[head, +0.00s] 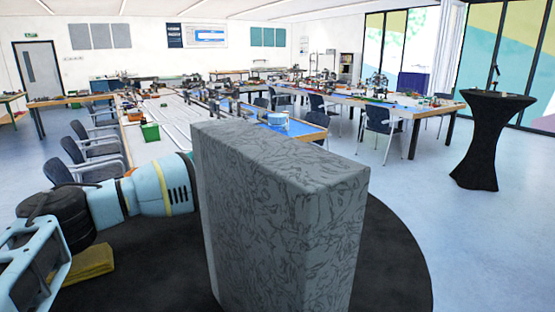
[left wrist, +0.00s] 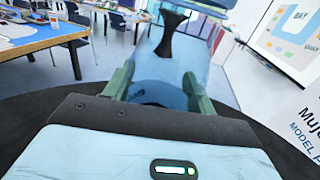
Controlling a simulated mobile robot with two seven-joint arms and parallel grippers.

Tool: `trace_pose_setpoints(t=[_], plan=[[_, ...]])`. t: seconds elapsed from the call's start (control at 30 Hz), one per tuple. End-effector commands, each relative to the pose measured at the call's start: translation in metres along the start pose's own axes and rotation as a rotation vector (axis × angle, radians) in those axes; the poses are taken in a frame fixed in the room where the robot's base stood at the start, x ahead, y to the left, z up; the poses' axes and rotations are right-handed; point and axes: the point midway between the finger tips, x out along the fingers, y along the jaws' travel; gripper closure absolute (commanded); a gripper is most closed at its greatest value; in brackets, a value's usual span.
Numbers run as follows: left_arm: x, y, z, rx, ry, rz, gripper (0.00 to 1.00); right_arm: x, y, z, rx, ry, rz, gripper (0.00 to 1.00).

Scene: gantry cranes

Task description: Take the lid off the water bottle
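The water bottle (left wrist: 170,72) is a see-through light blue body in the left wrist view, with a pale blue top part (left wrist: 198,5) at the upper edge. I cannot make out its lid clearly. My left gripper (left wrist: 158,72) has its two green fingers spread apart in front of the lower bottle; I cannot tell if they touch it. In the head view my left arm comes in from the left and passes behind a tall grey block (head: 275,215), which hides my left gripper and the bottle. My right gripper is not in view.
The block stands on a round black tabletop (head: 395,255), close to my arm. A folded yellow cloth (head: 90,264) lies at the left. A black-covered standing table (head: 480,140) is at the right. Long tables and chairs (head: 88,165) fill the room behind.

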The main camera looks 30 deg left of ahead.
Motion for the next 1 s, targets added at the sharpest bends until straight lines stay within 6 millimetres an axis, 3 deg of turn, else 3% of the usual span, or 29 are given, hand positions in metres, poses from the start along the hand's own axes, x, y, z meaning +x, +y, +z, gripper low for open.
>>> trace_pose_setpoints(t=[0.03,0.13,0.57,0.9,1.0], plan=[[0.0,0.0,0.0,0.0,0.0,0.0,0.6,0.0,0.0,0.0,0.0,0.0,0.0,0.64],[0.0,0.0,0.0,0.0,0.0,0.0,0.73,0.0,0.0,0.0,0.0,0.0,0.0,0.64],[0.0,0.0,0.007,0.001,-0.002,0.0,0.73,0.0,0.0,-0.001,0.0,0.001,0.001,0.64],[-0.001,0.0,0.041,0.002,-0.005,0.0,0.73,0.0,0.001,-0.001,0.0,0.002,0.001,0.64],[-0.018,0.001,0.036,0.0,-0.001,0.0,0.73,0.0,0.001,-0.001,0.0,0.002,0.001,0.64]])
